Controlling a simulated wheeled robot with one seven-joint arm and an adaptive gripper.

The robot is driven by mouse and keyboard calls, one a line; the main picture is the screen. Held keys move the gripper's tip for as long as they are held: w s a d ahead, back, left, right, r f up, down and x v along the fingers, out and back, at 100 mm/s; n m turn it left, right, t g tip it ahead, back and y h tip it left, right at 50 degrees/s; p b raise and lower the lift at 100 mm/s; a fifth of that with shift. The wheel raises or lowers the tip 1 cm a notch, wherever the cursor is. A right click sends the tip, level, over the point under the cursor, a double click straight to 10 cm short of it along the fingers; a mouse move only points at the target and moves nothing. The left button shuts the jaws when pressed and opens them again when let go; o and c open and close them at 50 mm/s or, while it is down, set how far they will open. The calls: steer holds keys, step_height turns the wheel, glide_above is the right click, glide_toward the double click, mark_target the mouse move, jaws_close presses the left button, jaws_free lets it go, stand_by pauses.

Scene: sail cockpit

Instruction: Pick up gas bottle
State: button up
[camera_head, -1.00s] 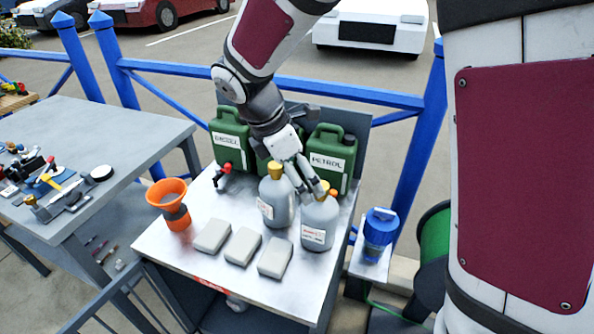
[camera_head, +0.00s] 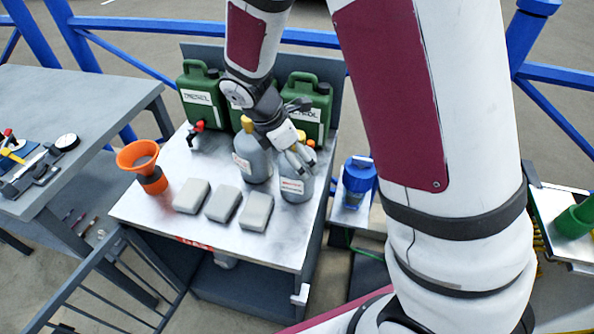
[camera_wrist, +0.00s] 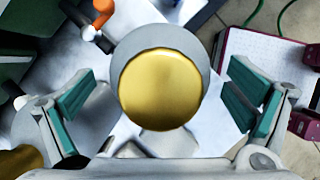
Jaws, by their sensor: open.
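Two grey gas bottles with yellow caps stand side by side on the metal table. The left bottle (camera_head: 252,160) is upright with its cap clear. The right bottle (camera_head: 297,187) is upright, its top largely hidden by my gripper (camera_head: 298,160). In the wrist view, one bottle's round yellow cap (camera_wrist: 160,88) sits centred between the teal pads of my open gripper (camera_wrist: 162,100), with a gap on both sides. Part of another yellow cap (camera_wrist: 20,161) shows at the lower left there.
Green fuel cans, including a diesel can (camera_head: 203,98) and a petrol can (camera_head: 306,105), stand behind the bottles. An orange funnel (camera_head: 139,157) and several pale blocks (camera_head: 223,203) occupy the front of the table (camera_head: 190,232). A blue container (camera_head: 359,178) stands right of it.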

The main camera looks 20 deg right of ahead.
steer(key=shift+x, duration=0.8)
steer(key=shift+c, duration=0.6)
steer(key=c, duration=1.9)
steer(key=shift+r, duration=0.2)
